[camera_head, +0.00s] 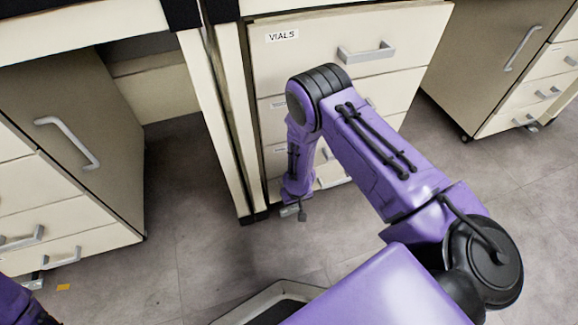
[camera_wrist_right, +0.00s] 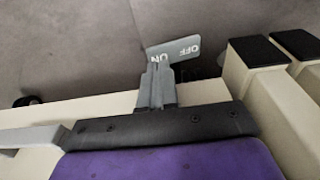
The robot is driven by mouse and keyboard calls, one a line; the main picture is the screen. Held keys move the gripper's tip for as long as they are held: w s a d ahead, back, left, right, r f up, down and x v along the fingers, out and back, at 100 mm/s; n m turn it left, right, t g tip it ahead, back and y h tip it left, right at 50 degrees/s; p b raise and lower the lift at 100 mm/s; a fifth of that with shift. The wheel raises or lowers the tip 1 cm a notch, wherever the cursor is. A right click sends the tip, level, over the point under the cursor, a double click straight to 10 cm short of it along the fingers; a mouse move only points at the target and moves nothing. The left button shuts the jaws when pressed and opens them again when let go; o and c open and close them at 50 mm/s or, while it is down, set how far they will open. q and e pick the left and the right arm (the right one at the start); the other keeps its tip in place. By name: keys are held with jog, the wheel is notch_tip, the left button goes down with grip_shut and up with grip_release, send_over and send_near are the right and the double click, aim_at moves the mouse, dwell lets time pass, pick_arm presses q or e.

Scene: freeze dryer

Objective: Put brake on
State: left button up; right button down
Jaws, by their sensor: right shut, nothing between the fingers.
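The brake pedal (camera_wrist_right: 180,50) is a small grey plate marked ON and OFF in the right wrist view. It sticks out low at the drawer cabinet, just above the floor, and its lettering appears upside down. My right gripper (camera_wrist_right: 157,68) is shut and empty, its fingertips at the ON side of the pedal. They overlap the pedal's edge in the picture; I cannot tell whether they touch it. In the head view my right gripper (camera_head: 291,211) is small and low in front of the cabinet labelled VIALS (camera_head: 350,45). My left gripper is out of view.
A drawer handle (camera_wrist_right: 30,138) is close to my right wrist. Black-footed table legs (camera_wrist_right: 256,52) stand right of the pedal in the wrist view. Other cabinets stand left (camera_head: 75,190) and right (camera_head: 530,75).

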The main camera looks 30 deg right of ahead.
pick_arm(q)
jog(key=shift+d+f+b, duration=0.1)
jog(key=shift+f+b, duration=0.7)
pick_arm(e)
jog(key=shift+f, duration=1.2)
jog(key=shift+r, duration=0.45)
notch_tip(320, 180, up, 2)
jog(key=p, duration=0.2)
jog(key=shift+p, duration=0.35)
jog(key=shift+r+p, duration=0.9)
jog(key=shift+r, duration=0.35)
notch_tip(320, 180, up, 2)
jog(key=p, duration=0.2)
jog(key=shift+r+p, duration=0.15)
jog(key=shift+p, duration=0.15)
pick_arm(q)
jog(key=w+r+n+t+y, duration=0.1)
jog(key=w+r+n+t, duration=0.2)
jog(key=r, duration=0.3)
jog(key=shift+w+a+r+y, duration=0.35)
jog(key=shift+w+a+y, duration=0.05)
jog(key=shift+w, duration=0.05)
